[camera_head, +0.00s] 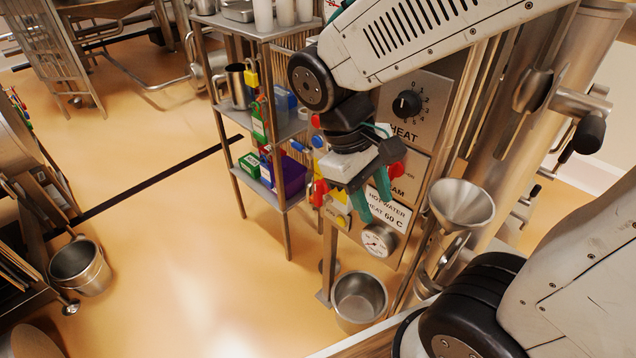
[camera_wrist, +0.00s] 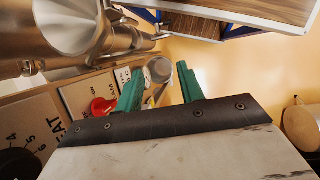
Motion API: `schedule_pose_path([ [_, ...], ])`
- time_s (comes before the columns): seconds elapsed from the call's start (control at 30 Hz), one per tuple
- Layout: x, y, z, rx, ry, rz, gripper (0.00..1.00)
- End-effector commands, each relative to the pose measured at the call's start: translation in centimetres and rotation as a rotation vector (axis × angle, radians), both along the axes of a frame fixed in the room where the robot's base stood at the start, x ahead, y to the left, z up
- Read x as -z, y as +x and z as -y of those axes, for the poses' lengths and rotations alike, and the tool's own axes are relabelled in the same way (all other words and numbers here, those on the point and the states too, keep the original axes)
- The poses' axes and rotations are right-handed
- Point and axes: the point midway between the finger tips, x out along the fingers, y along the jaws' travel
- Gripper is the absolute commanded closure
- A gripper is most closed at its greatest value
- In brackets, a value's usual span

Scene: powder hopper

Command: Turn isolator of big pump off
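My gripper (camera_head: 372,197) has two teal fingers, spread apart with nothing between them. It hangs in front of the control panel, and its open fingers also show in the wrist view (camera_wrist: 160,76). A red knob (camera_head: 393,173) is on the panel just right of the fingers; the red knob in the wrist view (camera_wrist: 103,107) is left of them. A red-and-yellow switch (camera_head: 319,192) is at the panel's left edge, left of my gripper and partly hidden. I cannot read which control is the big pump's isolator.
A HEAT dial (camera_head: 407,104) is above, and a HOT WATER label (camera_head: 388,208) and round gauge (camera_head: 378,240) are below. A steel funnel (camera_head: 461,204) stands right. A steel bucket (camera_head: 359,298) sits below. A shelf rack (camera_head: 285,130) is left; the floor beyond it is largely clear.

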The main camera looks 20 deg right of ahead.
Motion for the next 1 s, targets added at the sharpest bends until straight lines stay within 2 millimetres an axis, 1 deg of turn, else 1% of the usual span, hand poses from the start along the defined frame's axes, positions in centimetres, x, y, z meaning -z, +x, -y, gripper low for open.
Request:
schedule_pose_path([
  [0.03, 1.2, 0.7, -0.3, -0.064, -0.052, -0.063, 0.62],
  [0.17, 3.8, 2.4, -0.6, -0.226, -0.191, -0.194, 0.62],
  [0.37, 7.9, 5.8, -1.3, -0.508, -0.43, -0.377, 0.62],
  [0.53, 11.7, 9.2, -2.5, -0.77, -0.658, -0.512, 0.62],
  [0.7, 15.1, 13.0, -4.4, -1.02, -0.882, -0.6, 0.62],
  [0.8, 16.4, 15.2, -5.6, -1.139, -0.998, -0.622, 0.62],
  [0.87, 16.8, 16.6, -6.4, -1.198, -1.06, -0.625, 0.62],
  [0.9, 16.8, 17.3, -6.7, -1.224, -1.093, -0.623, 0.62],
  [1.0, 16.4, 18.5, -7.0, -1.258, -1.14, -0.619, 0.62],
])
